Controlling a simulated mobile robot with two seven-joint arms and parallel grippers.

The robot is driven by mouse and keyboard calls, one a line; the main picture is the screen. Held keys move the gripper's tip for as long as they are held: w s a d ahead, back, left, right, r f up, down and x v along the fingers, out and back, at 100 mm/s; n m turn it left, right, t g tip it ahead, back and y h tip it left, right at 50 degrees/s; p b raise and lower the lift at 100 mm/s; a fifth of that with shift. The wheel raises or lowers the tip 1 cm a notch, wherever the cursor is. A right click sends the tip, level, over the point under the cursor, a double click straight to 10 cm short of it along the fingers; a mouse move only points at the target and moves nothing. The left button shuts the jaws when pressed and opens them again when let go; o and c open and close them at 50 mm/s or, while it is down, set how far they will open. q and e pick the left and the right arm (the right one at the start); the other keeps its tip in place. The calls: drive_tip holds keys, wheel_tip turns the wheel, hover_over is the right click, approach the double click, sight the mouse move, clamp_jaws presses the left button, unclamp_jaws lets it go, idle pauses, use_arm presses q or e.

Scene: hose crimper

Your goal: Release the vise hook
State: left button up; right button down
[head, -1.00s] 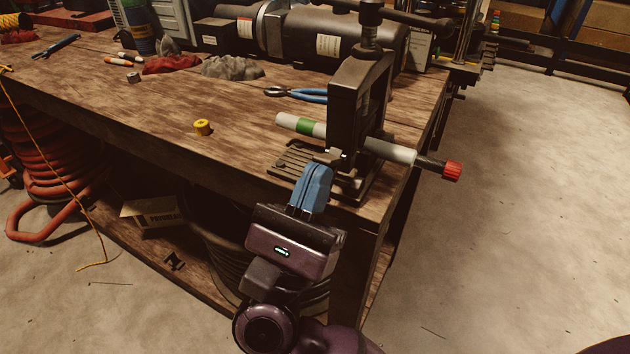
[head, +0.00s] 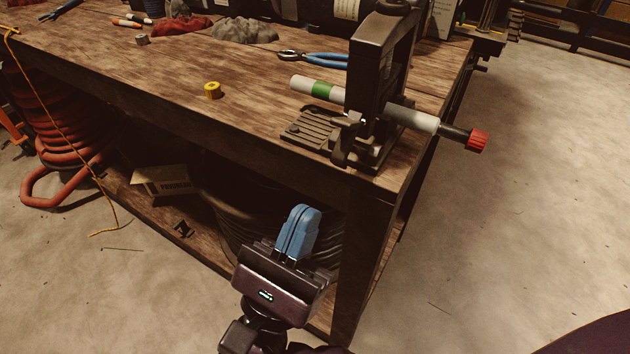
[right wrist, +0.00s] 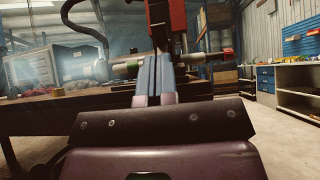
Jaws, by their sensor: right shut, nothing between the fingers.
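The vise (head: 376,80) stands upright at the bench's near right corner, on a ribbed base plate (head: 312,128). A pale hose with a green band (head: 322,90) passes through its frame. It ends at the right in a dark fitting with a red cap (head: 477,141). A small latch-like part, perhaps the hook (head: 352,122), is low on the frame's front; its state is unclear. My right gripper (head: 304,212), with blue fingers, is shut and empty, apart from the vise and in front of the bench edge. The right wrist view also shows its closed fingers (right wrist: 154,68). My left gripper is not in view.
A box (head: 162,181) and a dark coil lie on the lower shelf. Floor right of the bench is clear.

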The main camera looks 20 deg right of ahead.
drive_tip(key=shift+v, duration=0.95)
